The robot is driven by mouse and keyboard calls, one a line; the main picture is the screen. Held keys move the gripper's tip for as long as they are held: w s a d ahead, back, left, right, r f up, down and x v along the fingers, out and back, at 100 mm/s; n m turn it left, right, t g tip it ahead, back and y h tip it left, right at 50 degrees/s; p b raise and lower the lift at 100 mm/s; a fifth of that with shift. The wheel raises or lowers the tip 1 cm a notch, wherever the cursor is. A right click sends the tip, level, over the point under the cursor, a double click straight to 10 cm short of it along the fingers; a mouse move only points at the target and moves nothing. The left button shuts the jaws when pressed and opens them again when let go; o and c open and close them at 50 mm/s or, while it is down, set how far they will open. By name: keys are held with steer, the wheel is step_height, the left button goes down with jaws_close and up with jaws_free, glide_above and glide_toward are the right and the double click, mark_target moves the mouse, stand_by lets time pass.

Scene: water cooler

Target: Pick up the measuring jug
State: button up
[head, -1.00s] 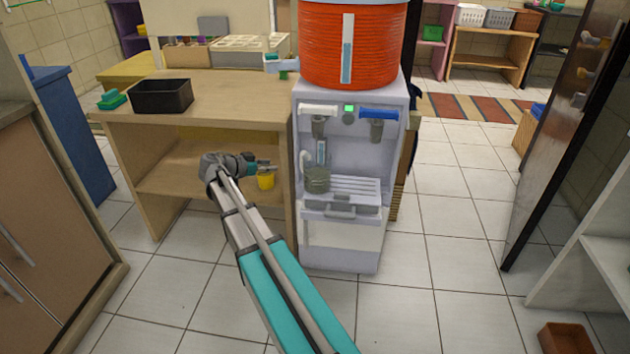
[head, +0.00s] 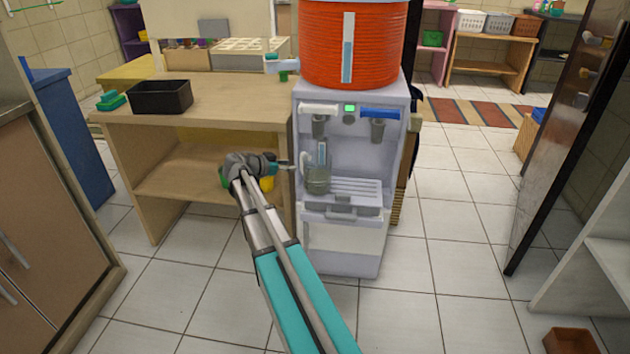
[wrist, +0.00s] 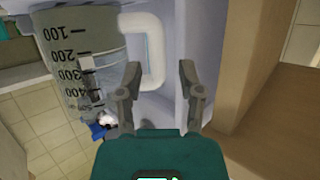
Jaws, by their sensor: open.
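The measuring jug (head: 318,179) is a clear grey-green vessel with black graduation marks and a white handle. In the head view it stands at the left of the dispenser's drip tray (head: 352,188), below the left tap. In the wrist view the jug (wrist: 82,58) is at the upper left, with its handle (wrist: 146,50) at the top middle. My gripper (head: 288,166) is just left of the jug in the head view. In the wrist view my gripper (wrist: 159,82) is open, its fingers pointing toward the handle.
The water dispenser (head: 340,242) has an orange tank (head: 378,45). A wooden table (head: 218,96) with a lower shelf stands close on its left, carrying a black bin (head: 162,97). A yellow cup (head: 267,184) is partly behind my gripper. Open tiled floor lies at right.

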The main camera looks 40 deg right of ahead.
mark_target(300, 165)
steer(key=shift+d+f, duration=0.15)
steer(key=shift+d, duration=0.25)
steer(key=shift+b+x, duration=0.95)
steer(key=shift+x, duration=1.7)
steer(key=shift+s, duration=0.15)
jaws_close()
